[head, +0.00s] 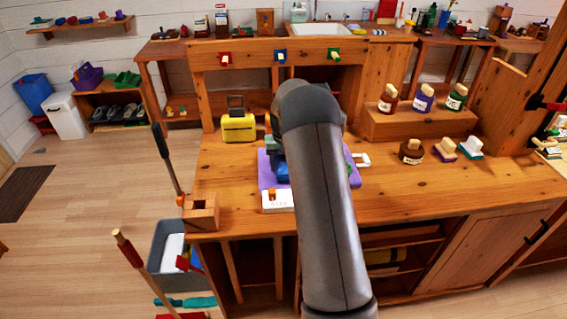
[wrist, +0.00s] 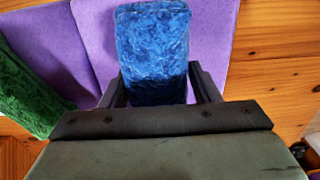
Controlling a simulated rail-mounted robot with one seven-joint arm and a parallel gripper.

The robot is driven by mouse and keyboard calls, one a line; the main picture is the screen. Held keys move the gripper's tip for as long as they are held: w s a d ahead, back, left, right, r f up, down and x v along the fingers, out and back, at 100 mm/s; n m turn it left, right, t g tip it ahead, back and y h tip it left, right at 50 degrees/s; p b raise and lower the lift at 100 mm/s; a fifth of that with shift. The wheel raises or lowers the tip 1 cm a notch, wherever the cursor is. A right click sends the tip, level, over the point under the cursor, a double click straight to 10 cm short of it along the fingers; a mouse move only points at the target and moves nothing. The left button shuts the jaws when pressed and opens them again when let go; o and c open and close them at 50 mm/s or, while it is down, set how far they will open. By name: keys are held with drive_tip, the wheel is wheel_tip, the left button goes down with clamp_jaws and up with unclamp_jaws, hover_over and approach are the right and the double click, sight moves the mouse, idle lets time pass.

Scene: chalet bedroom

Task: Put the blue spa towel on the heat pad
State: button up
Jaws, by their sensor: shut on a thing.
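The blue spa towel (wrist: 153,50) is a plush roll between my two fingers in the wrist view. My gripper (wrist: 160,88) is shut on it. Below it is a purple pad (wrist: 215,30), which looks like the heat pad; I cannot tell whether the towel touches it. In the head view the purple pad (head: 265,172) lies on the wooden bench, with a white control box (head: 277,200) with an orange switch at its front edge. Part of the blue towel (head: 282,173) shows over the pad; my arm hides the rest.
A green towel (wrist: 30,80) lies at the left in the wrist view. On the bench are a yellow box (head: 239,128), a wooden block holder (head: 201,212) and several brushes at right. Labelled bottles stand on a riser (head: 425,123). The front right benchtop is clear.

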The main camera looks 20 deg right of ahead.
drive_tip(key=shift+f, duration=0.15)
drive_tip(key=o, duration=1)
drive_tip(key=shift+o, duration=0.2)
wheel_tip(320, 180, up, 12)
drive_tip(key=s+a+r+n, duration=0.1)
drive_tip(key=s+a+r, duration=0.2)
drive_tip(key=s+a, duration=0.4)
drive_tip(key=s+a+r+n, duration=0.1)
drive_tip(key=s+a+r, duration=0.1)
drive_tip(key=s+a, duration=0.45)
drive_tip(key=s+a+f+n, duration=0.1)
drive_tip(key=s+a+f, duration=0.1)
drive_tip(key=s, duration=1)
drive_tip(key=s+a+f+n, duration=0.1)
drive_tip(key=s+a+f, duration=0.2)
drive_tip(key=s, duration=0.9)
drive_tip(key=shift+a+b, duration=0.25)
drive_tip(key=shift+b, duration=0.2)
